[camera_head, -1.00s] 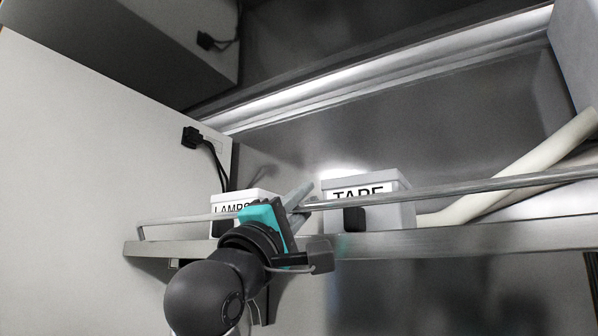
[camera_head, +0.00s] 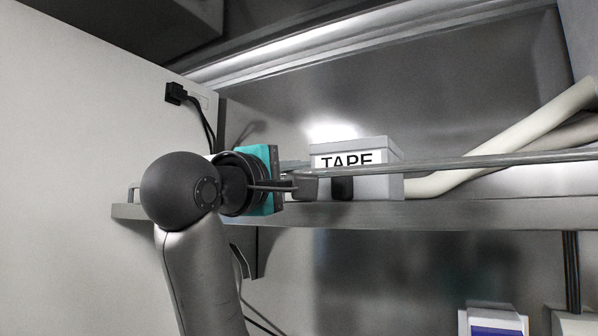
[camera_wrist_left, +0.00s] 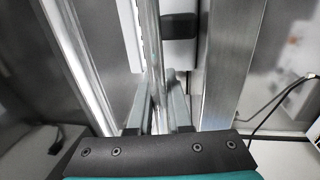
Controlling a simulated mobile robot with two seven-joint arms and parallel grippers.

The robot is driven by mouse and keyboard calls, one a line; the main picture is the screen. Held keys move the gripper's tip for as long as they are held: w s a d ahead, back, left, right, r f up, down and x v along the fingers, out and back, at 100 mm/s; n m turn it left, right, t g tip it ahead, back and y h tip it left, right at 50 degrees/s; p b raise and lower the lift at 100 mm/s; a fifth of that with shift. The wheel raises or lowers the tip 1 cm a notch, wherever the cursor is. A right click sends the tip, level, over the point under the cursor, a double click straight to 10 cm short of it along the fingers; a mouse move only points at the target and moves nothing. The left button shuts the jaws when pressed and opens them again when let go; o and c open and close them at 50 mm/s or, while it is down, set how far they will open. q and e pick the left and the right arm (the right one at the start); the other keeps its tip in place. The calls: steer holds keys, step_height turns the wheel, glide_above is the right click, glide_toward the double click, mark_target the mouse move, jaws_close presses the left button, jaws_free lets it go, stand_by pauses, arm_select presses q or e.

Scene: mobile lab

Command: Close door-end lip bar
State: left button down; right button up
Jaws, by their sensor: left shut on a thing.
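A thin metal lip bar (camera_head: 460,164) runs along the front of the shelf (camera_head: 450,214), a little above its edge. My left gripper (camera_head: 304,182) reaches in from the left in front of the shelf. In the left wrist view the bar (camera_wrist_left: 152,45) runs between its two grey fingers (camera_wrist_left: 159,104), which are shut on it. My arm and gripper hide much of the left stretch of the bar; a short end post (camera_head: 132,192) shows at the shelf's left end. My right gripper is not in view.
A grey box labelled TAPE (camera_head: 350,184) stands on the shelf just behind the bar. Pale tubes (camera_head: 510,140) lie to its right. A white panel (camera_head: 70,110) with a black plug (camera_head: 176,93) is at left. A blue and white box (camera_head: 494,322) is below right.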

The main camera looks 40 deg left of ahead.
mark_target(285, 176)
arm_select(q)
steer(key=shift+a, duration=0.1)
steer(key=c, duration=0.9)
jaws_free()
steer(key=shift+o, duration=0.2)
steer(key=shift+s+f+b, duration=0.15)
steer(key=shift+s+b, duration=0.15)
steer(key=shift+s, duration=0.25)
steer(key=s, duration=0.2)
steer(key=s+b, duration=0.1)
steer(key=s, duration=0.1)
steer(key=s+f, duration=0.1)
steer(key=s, duration=0.1)
steer(key=shift+d+b, duration=0.35)
steer(key=shift+d, duration=0.05)
steer(key=shift+s, duration=0.75)
steer(key=s+f+b, duration=0.1)
steer(key=s, duration=0.5)
steer(key=shift+s+d+f, duration=0.15)
steer(key=shift+d+f, duration=0.05)
steer(key=shift+d, duration=0.25)
